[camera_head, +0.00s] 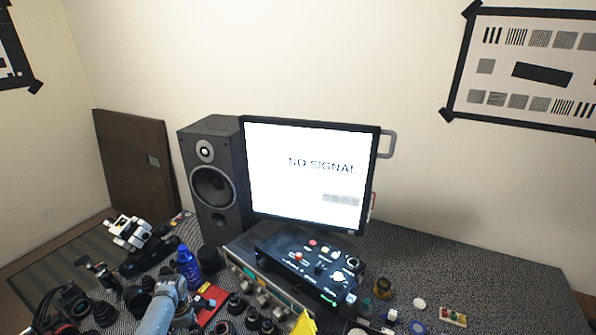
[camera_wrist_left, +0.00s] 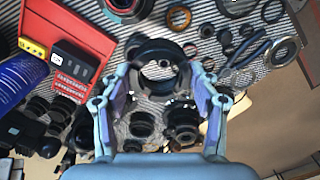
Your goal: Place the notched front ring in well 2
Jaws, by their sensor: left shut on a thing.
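In the left wrist view my left gripper (camera_wrist_left: 160,69) is shut on a black ring (camera_wrist_left: 155,47), which spans the gap between the two fingertips. The ring is taken to be the front ring; I cannot make out its notch. It is held above the striped mat, with its opening showing what lies beneath. In the head view only a pale blue-grey link of my left arm shows at the bottom edge; the gripper and ring are out of that frame. My right gripper is in neither view. I cannot identify well 2 in either view.
Several black lens parts (camera_wrist_left: 182,122) lie below the gripper. A red case (camera_wrist_left: 65,38) and blue bottle (camera_wrist_left: 22,72) are at left in the wrist view. The head view shows a speaker (camera_head: 212,180), a monitor (camera_head: 310,170) and a control box (camera_head: 312,268); the table's right is mostly clear.

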